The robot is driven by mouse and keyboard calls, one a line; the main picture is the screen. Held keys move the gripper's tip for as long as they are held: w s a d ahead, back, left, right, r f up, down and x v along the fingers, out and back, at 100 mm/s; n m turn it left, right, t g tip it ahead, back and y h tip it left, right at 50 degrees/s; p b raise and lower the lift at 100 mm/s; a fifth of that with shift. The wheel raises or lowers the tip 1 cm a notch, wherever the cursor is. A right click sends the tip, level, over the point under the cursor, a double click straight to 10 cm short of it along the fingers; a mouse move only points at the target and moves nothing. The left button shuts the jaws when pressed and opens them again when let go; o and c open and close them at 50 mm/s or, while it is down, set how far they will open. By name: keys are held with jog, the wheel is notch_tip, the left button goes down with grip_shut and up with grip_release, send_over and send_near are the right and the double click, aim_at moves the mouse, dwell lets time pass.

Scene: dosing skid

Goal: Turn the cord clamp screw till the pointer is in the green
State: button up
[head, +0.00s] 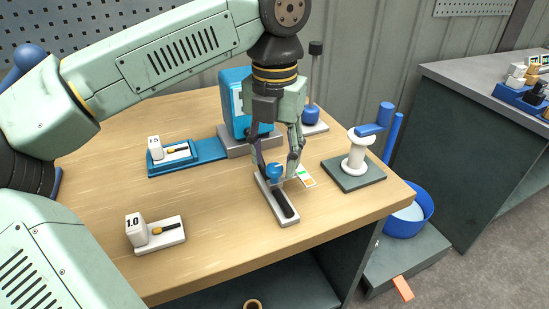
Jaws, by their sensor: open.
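The cord clamp (289,219) is a narrow pale base with a dark strip along it, lying on the wooden table near its front right. A blue screw knob (274,171) stands at its far end. A small white card (309,181) with green and orange marks lies just right of the knob. The pointer cannot be made out at this size. My gripper (277,169) points down over the knob, open, with one finger on each side of it. Whether the fingers touch the knob cannot be told.
A blue machine (233,98) stands behind my gripper. A white spool-like post (357,155) on a dark base is to the right. Blocks marked 1.5 (154,147) and 1.0 (135,228) stand left. A blue bucket (408,223) is beyond the table's right edge.

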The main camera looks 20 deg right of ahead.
jog(key=shift+f, duration=0.8)
jog(key=shift+c, duration=0.3)
grip_shut()
